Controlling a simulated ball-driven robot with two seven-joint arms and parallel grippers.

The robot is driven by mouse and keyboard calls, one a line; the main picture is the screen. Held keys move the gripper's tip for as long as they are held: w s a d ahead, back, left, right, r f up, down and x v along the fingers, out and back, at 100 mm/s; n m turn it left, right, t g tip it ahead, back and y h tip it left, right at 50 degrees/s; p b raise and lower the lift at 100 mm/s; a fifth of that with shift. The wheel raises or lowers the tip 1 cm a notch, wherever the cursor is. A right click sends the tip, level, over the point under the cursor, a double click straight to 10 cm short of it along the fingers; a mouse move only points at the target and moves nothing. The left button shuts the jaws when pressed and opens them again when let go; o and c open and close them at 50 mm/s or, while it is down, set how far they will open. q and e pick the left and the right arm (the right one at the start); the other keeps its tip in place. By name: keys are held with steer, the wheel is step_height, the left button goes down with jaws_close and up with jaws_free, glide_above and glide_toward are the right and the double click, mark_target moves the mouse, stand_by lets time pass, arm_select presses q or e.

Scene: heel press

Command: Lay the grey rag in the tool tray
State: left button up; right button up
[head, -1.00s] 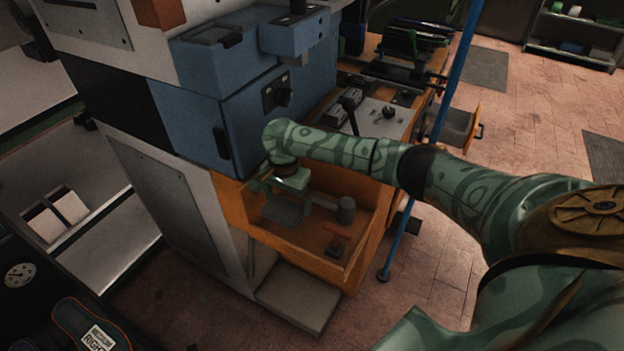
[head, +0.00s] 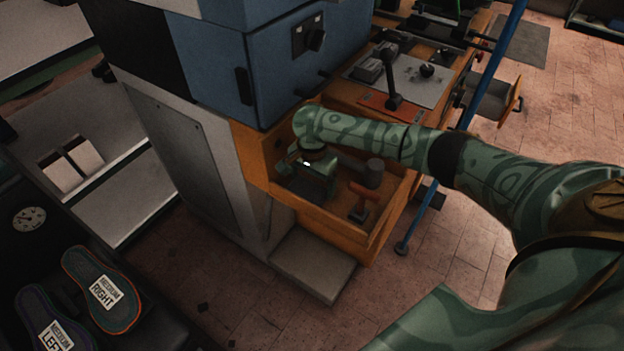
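The tool tray (head: 330,222) is an orange open-topped bin at the foot of the blue and grey machine. My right arm reaches in from the right, and my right gripper (head: 312,182) points down inside the tray, near its left end. A dark grey flat piece (head: 299,188), which looks like the grey rag, shows just under and beside the gripper. The gripper hides part of it. I cannot tell whether the fingers are shut on it or whether it touches the tray floor. My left gripper is not in view.
A dark-headed hammer (head: 372,172) and a red-handled tool (head: 362,203) lie in the tray, right of the gripper. A blue pole (head: 440,200) stands right of the tray. A grey step (head: 312,264) sits below it. Insoles (head: 105,290) lie at lower left.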

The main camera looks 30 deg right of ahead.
mark_target(312, 184)
steer(key=shift+o, duration=0.4)
steer(key=shift+r, duration=0.3)
arm_select(q)
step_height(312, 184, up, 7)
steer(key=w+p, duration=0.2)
steer(key=p, duration=0.5)
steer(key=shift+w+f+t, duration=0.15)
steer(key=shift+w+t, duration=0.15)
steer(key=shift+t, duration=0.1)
arm_select(e)
step_height(312, 184, up, 12)
steer(key=shift+f, duration=0.15)
steer(key=shift+a+f, duration=0.1)
